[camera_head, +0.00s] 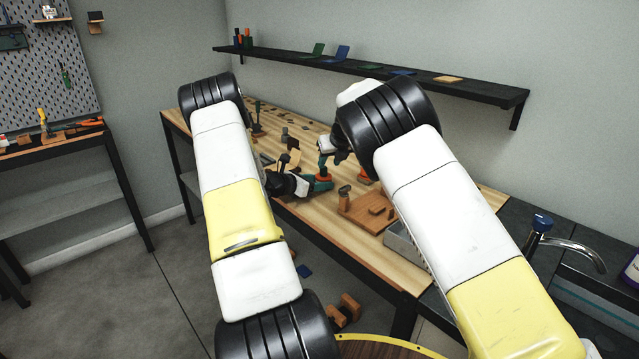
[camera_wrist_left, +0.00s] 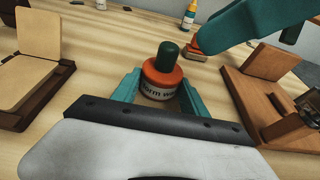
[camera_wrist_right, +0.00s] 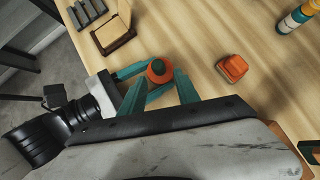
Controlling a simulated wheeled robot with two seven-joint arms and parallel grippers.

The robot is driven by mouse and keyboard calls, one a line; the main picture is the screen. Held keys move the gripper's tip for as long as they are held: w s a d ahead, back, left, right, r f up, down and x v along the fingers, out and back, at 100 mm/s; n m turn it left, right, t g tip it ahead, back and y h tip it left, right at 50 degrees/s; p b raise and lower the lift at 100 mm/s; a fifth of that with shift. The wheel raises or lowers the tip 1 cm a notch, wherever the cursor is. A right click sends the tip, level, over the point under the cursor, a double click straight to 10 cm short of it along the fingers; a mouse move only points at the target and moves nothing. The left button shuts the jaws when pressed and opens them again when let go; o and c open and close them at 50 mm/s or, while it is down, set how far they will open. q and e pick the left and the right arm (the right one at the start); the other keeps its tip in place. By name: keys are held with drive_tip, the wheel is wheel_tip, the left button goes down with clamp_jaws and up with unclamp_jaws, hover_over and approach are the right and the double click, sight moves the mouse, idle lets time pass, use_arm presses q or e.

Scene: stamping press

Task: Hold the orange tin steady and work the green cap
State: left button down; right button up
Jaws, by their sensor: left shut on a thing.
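My left gripper (camera_wrist_left: 160,93) is shut on the tin, a teal finger on each side. In the head view my left gripper (camera_head: 326,183) is low at the bench. My right gripper (camera_wrist_right: 158,88) is open and empty. Its teal fingers are apart, above and to the side of the tin, clear of the cap.
An orange-red block (camera_wrist_right: 232,68) lies beside the tin. A brown wooden fixture (camera_wrist_left: 265,90) is to the right, and a hinged tan-and-brown holder (camera_wrist_left: 28,75) to the left. A bottle (camera_wrist_right: 297,18) stands farther off. Bare bench lies between them.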

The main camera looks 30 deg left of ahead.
sight(325, 169)
drive_tip(key=shift+x, duration=2.55)
drive_tip(key=shift+s+a, duration=0.1)
clamp_jaws()
drive_tip(key=shift+r, duration=0.35)
drive_tip(key=shift+r, duration=2.6)
